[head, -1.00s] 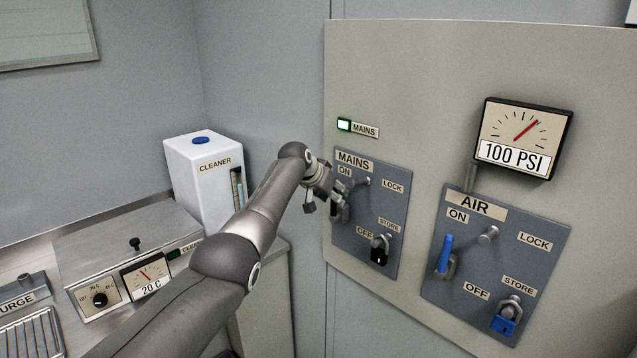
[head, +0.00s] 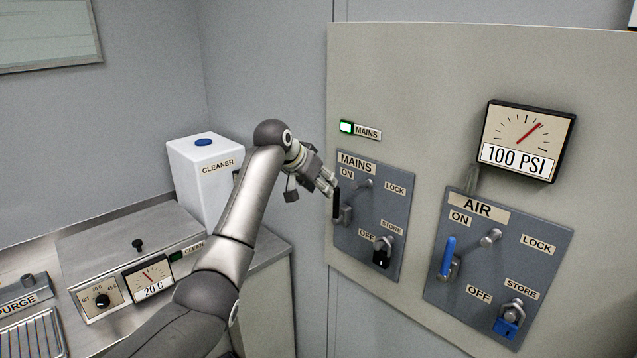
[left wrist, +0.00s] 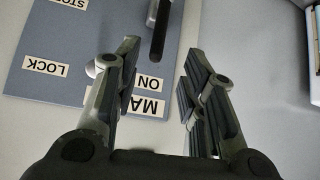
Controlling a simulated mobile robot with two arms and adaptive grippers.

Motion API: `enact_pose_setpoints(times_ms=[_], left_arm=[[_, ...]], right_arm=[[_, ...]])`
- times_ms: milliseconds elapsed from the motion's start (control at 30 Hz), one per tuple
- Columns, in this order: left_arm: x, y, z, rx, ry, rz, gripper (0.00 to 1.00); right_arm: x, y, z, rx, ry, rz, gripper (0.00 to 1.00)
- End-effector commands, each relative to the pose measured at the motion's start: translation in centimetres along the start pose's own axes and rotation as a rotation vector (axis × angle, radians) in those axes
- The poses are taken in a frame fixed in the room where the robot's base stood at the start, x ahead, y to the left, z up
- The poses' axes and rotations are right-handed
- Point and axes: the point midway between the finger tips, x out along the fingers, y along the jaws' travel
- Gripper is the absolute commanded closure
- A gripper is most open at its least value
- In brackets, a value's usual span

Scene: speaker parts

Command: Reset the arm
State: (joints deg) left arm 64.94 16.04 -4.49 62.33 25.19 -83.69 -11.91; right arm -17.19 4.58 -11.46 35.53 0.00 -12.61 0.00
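My left arm reaches in from the lower left in the head view. Its gripper (head: 327,182) is close to the MAINS panel (head: 397,215), just left of the black MAINS lever (head: 337,205). In the left wrist view the gripper (left wrist: 157,62) has its two fingers apart with nothing between them. The black lever (left wrist: 160,38) lies beyond the fingertips, and the MAINS panel (left wrist: 65,95) appears upside down. The MAINS lever stands up at the ON side. My right gripper is not in these views.
The AIR panel (head: 545,240) with a blue lever (head: 447,256) is on the right, below a gauge (head: 525,140) reading 100 PSI. The green MAINS lamp (head: 346,127) is lit. A white cleaner tank (head: 190,185) and a cleaning unit (head: 100,250) stand on the left counter.

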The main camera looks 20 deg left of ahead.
Motion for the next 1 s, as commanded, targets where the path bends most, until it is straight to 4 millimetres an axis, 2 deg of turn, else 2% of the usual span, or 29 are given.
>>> enact_pose_setpoints(times_ms=[167,567,667,767,833,967,1000], left_arm=[[-0.6,0.0,0.1,0.000,-0.001,0.000,0.62],[-0.6,0.0,0.1,0.000,-0.001,0.000,0.62],[0.1,0.0,0.7,-0.003,-0.009,-0.001,0.62],[2.8,0.1,3.2,-0.014,-0.036,-0.006,0.62],[5.7,0.1,6.2,-0.026,-0.065,-0.016,0.62],[11.9,0.2,13.9,-0.050,-0.131,-0.042,0.62],[13.7,0.3,16.4,-0.055,-0.151,-0.050,0.62]], right_arm=[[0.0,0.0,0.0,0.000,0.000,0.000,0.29],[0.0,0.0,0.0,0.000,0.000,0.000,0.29],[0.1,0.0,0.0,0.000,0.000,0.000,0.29],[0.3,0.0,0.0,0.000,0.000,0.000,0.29],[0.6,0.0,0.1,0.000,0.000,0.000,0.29],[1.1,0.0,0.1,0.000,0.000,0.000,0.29],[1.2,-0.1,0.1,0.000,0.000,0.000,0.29]])
